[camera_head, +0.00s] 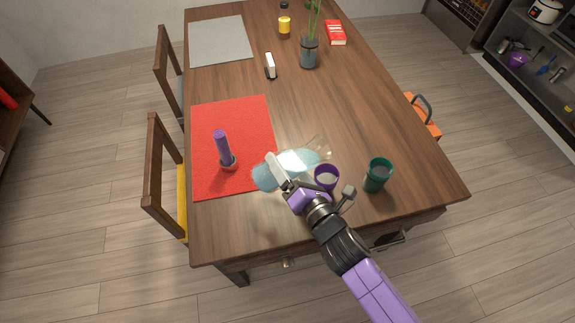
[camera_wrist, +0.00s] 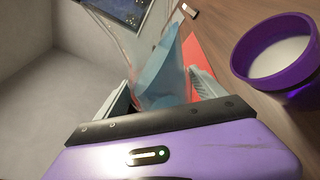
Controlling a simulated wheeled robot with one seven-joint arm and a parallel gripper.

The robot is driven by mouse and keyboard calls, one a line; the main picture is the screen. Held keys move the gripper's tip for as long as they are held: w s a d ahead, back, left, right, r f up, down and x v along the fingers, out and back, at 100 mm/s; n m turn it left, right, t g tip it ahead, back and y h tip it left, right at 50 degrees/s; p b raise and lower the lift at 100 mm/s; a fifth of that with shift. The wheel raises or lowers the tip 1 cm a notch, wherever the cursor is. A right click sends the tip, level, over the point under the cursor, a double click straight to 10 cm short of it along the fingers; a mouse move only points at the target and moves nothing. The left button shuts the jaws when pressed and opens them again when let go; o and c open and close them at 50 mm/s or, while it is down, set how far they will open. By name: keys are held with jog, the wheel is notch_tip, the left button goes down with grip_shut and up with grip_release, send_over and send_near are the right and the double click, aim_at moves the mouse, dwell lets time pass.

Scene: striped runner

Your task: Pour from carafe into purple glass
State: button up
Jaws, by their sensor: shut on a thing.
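The clear carafe (camera_head: 304,159) with blue liquid is held over the table's near part, tilted well over, with its clear end towards the upper right. My gripper (camera_head: 279,172) is shut on it. In the wrist view the carafe (camera_wrist: 163,72) stands between the two fingers, its liquid slanted. The purple glass (camera_head: 327,177) stands upright on the table just right of my gripper, below the carafe's clear end. In the wrist view the purple glass (camera_wrist: 277,55) is at the right, with a pale inside. No stream of liquid shows.
A dark green cup (camera_head: 378,176) stands right of the purple glass. A purple candle-like object in a holder (camera_head: 224,150) stands on the red mat (camera_head: 246,112) to the left. A plant vase (camera_head: 309,54), a small white-and-dark item (camera_head: 270,66) and a red box (camera_head: 336,32) are farther back. The table's middle is clear.

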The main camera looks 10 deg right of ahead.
jog(key=shift+a+m+b, duration=0.15)
jog(key=shift+m+b, duration=0.25)
jog(key=shift+b, duration=0.25)
jog(key=shift+a+r+t+y+b, duration=0.15)
jog(key=shift+t+y+b, duration=0.15)
jog(key=shift+b, duration=0.05)
jog(key=shift+w+a+r+m+b, duration=0.1)
jog(key=shift+r+m+b, duration=0.2)
jog(key=shift+m+b, duration=0.35)
jog(key=shift+r+m+t, duration=0.2)
jog(key=shift+m+t, duration=0.05)
jog(key=shift+t, duration=0.05)
jog(key=shift+a+r+m+b, duration=0.1)
jog(key=shift+r+m+b, duration=0.1)
jog(key=shift+m+b, duration=0.15)
dwell(0.9)
jog(key=shift+r+m+t, duration=0.25)
jog(key=shift+r+t, duration=0.05)
dwell(3.4)
